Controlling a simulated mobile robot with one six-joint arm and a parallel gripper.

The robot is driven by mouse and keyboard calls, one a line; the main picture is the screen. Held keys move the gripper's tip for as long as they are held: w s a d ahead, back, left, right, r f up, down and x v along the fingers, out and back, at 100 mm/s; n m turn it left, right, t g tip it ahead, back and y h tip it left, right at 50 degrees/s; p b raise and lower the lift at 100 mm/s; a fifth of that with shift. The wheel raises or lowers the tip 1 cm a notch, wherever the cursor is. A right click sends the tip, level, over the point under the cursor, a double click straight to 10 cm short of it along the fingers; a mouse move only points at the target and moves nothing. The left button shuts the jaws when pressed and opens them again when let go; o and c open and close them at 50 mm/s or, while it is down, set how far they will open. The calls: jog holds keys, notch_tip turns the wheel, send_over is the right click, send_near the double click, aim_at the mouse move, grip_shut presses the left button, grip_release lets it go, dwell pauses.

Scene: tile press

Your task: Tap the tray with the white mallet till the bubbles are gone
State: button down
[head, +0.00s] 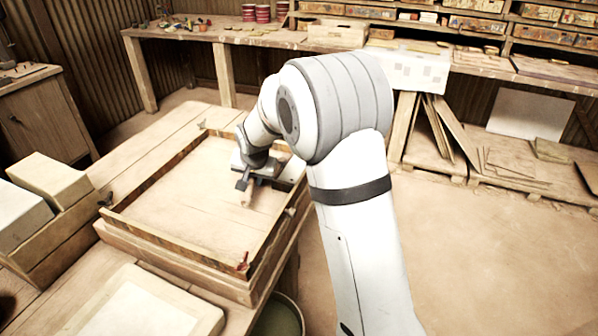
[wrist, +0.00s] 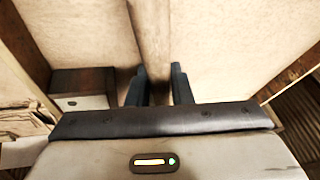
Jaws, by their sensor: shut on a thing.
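The tray (head: 175,248) is a square, shallow wooden frame on the workbench, with a pale, flat surface inside. I cannot make out bubbles on it. My gripper (head: 244,184) is over the right part of the tray, inside its walls. In the wrist view my gripper (wrist: 159,88) is shut on the wooden handle (wrist: 150,28) of the mallet, which runs away between the fingers. The handle's end also shows below the fingers in the head view (head: 247,199). A brown block with a white face (wrist: 82,92) sits left of the fingers; I cannot tell whether it is the mallet's head.
Pale blocks (head: 48,182) stand in a wooden box left of the tray. A pale slab (head: 140,308) lies in front. A small red fitting (head: 243,262) is at the tray's near right corner. A bucket (head: 279,318) stands below the bench edge.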

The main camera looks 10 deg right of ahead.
aim_at(255, 191)
notch_tip(255, 191, down, 3)
jog(key=shift+r+b, duration=0.1)
jog(key=shift+b, duration=0.5)
jog(key=shift+s+f, duration=0.35)
jog(key=shift+s, duration=0.1)
jog(key=r+p, duration=0.1)
jog(key=r, duration=0.1)
jog(key=w+r+p, duration=0.1)
jog(key=r, duration=0.1)
jog(key=shift+s+r, duration=0.15)
jog(key=shift+r, duration=0.05)
jog(key=shift+r, duration=0.1)
